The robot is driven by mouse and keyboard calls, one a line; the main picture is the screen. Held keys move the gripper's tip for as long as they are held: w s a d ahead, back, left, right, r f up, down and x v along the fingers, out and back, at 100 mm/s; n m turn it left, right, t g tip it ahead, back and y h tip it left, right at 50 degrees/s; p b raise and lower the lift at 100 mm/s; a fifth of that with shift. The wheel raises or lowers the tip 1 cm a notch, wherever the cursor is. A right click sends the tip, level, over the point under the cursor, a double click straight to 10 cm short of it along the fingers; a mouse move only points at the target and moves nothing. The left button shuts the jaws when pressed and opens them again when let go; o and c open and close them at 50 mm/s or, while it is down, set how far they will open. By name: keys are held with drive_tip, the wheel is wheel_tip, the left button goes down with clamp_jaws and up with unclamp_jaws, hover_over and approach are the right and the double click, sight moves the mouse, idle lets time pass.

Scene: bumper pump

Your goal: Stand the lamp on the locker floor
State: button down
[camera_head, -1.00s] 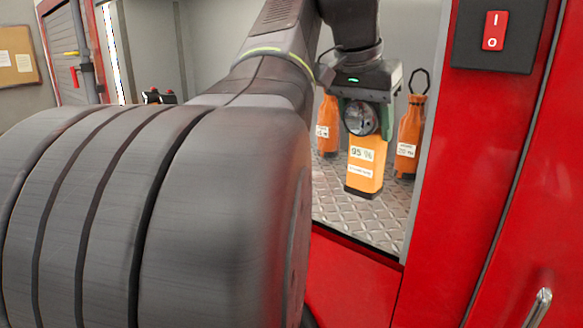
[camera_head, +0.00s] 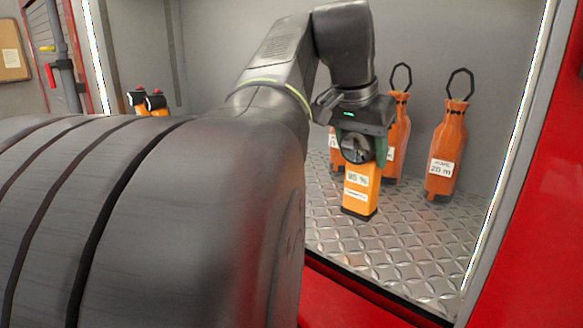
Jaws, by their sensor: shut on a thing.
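The orange lamp (camera_head: 361,194) is upright inside the locker, with a round lens at its top and white labels on its front. My gripper (camera_head: 361,138) is shut on the lamp's upper part from above, and the lens shows between the fingers. The locker floor (camera_head: 400,245) is patterned metal plate. The lamp's dark base is low over the floor; I cannot tell whether it touches.
An orange bottle-shaped bag (camera_head: 446,152) with a black loop stands to the right. Others (camera_head: 398,140) stand close behind the lamp. Small orange-and-black items (camera_head: 148,102) are at the far left. Bare floor lies in front and right of the lamp. A red sill (camera_head: 345,293) edges the locker front.

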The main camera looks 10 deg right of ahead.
drive_tip(key=shift+f, duration=2.05)
drive_tip(key=c, duration=0.6)
unclamp_jaws()
drive_tip(key=shift+o, duration=0.2)
drive_tip(key=v, duration=1.2)
drive_tip(key=shift+s, duration=0.1)
